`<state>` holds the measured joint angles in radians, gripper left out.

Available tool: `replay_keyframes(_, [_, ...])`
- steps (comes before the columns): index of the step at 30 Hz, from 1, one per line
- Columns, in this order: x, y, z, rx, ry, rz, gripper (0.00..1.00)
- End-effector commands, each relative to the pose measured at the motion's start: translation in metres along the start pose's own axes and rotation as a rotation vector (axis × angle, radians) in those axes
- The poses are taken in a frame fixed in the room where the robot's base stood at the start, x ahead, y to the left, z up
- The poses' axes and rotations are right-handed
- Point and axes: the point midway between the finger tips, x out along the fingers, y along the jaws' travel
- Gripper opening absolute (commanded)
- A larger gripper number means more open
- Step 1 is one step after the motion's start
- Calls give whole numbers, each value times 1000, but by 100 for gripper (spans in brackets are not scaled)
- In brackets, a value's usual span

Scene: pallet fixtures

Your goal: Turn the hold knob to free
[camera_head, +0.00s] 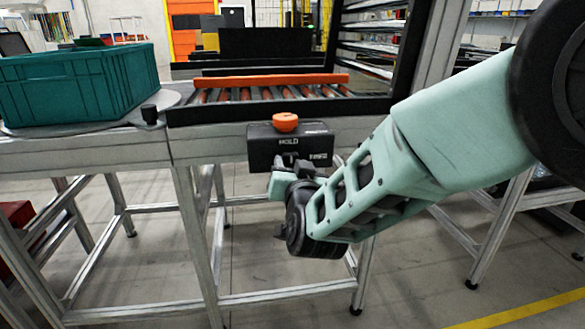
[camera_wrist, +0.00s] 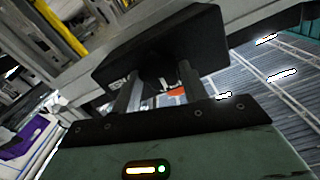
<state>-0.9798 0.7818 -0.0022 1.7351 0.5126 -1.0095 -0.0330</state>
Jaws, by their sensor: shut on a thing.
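A black control box (camera_head: 262,146) with the word HOLD on its face hangs at the front edge of the conveyor. My gripper (camera_head: 291,163) reaches its front face from below right. In the wrist view the two fingers stand apart against the box (camera_wrist: 150,45), with a small part between their tips. My gripper is shut on this part, the hold knob; it is mostly hidden, and I cannot read which way it points. Lettering beside the fingers is only partly readable.
An orange button (camera_head: 285,121) tops the box, close above my gripper. Behind lies a roller conveyor (camera_head: 240,94) with an orange bar (camera_head: 270,80). A teal crate (camera_head: 75,88) stands at left, beside a small black post (camera_head: 150,115). Metal frame legs (camera_head: 195,235) stand below.

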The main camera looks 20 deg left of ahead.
Motion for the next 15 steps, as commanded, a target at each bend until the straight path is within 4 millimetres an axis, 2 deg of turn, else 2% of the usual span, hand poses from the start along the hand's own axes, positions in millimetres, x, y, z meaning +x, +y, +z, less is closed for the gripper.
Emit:
replay_keyframes(8, [0, 3, 3, 162, 1, 2, 20])
replay_keyframes(15, [0, 4, 5, 383, 1, 2, 20])
